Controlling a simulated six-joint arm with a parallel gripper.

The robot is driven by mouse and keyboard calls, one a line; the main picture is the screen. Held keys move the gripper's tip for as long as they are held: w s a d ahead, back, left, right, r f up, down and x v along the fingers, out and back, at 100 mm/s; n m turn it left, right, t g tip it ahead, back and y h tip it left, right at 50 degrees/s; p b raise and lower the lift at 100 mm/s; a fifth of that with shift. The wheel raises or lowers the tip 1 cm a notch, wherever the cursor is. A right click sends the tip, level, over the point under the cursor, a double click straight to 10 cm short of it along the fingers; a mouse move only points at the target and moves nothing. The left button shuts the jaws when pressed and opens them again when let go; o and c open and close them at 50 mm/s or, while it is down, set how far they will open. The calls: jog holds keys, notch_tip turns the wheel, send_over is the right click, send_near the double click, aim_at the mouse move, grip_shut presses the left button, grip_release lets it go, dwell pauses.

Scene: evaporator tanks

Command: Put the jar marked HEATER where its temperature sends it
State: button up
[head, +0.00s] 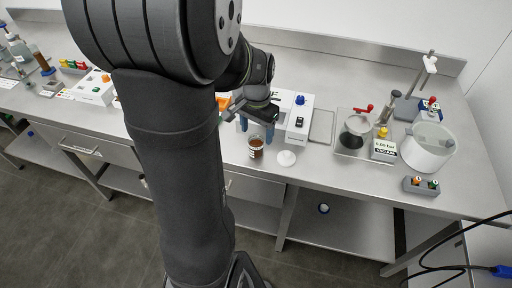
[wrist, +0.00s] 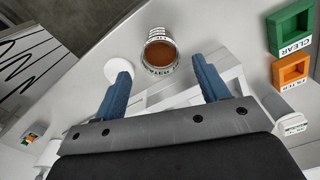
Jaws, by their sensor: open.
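A small open jar (head: 256,148) of brown-orange liquid stands on the steel bench near its front edge. It also shows in the wrist view (wrist: 160,55), upright, with a white printed label I cannot read in full; I cannot make out the word HEATER. My gripper (head: 259,130) is open and empty, its two blue fingers pointing toward the jar. In the wrist view the jar lies beyond and between the fingertips (wrist: 160,75), apart from them. A white round disc (head: 286,158) lies flat beside the jar.
A green tray marked CLEAR (wrist: 291,28) and an orange tray, apparently marked FILTER (wrist: 291,70), sit on the bench. A white device (head: 301,118) stands behind my gripper. To the right are a vacuum readout (head: 384,151) and a white tub (head: 427,148).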

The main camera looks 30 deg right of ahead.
aim_at(256, 141)
notch_tip(256, 141, down, 5)
jog(key=shift+a, duration=0.1)
jog(key=c, duration=1.3)
jog(key=shift+o, duration=0.2)
jog(key=shift+r, duration=0.1)
